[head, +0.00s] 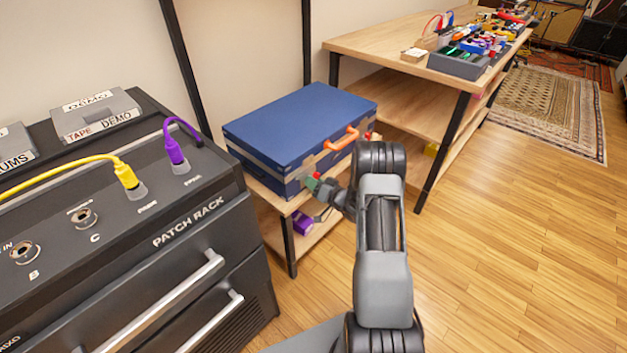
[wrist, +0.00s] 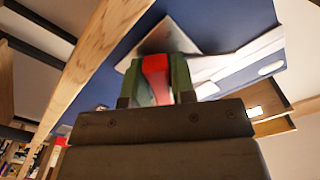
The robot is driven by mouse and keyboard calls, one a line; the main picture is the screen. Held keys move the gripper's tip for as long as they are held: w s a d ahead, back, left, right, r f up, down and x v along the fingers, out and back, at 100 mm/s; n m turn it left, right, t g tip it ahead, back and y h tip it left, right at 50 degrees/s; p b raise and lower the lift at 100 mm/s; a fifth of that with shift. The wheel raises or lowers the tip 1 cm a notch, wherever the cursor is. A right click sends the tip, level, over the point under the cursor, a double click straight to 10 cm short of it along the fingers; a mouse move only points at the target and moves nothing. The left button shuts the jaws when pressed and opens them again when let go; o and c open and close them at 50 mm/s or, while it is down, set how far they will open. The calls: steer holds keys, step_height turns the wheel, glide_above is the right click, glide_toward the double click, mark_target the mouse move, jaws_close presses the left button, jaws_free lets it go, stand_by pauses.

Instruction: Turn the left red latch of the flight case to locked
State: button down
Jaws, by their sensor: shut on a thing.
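The blue flight case (head: 295,128) lies shut on a low wooden shelf, with an orange handle (head: 341,139) on its front. The left red latch (head: 316,175) is on the front face, left of the handle. My gripper (head: 313,183) is at this latch, with its green fingers on it. In the wrist view my gripper (wrist: 160,80) is shut on the red latch (wrist: 156,78), which shows between the two fingers. The case's blue front (wrist: 225,25) and a pale metal band are behind it.
The black patch rack (head: 200,226) with a yellow cable (head: 60,167) and a purple cable (head: 176,150) stands at left. A wooden table (head: 385,42) with pedals stands behind at right. A purple item (head: 302,224) is below the case. The wood floor at right is clear.

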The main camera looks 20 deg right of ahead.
steer(key=m, duration=0.2)
steer(key=m+p, duration=0.2)
steer(key=m, duration=0.1)
steer(key=shift+a+r+m, duration=0.15)
steer(key=shift+r+m, duration=0.1)
steer(key=shift+m, duration=0.05)
steer(key=m+p, duration=0.2)
steer(key=m, duration=0.3)
steer(key=shift+m, duration=0.3)
steer(key=c, duration=1)
jaws_free()
steer(key=p+v, duration=0.2)
steer(key=v, duration=1.2)
steer(key=shift+a+r, duration=0.1)
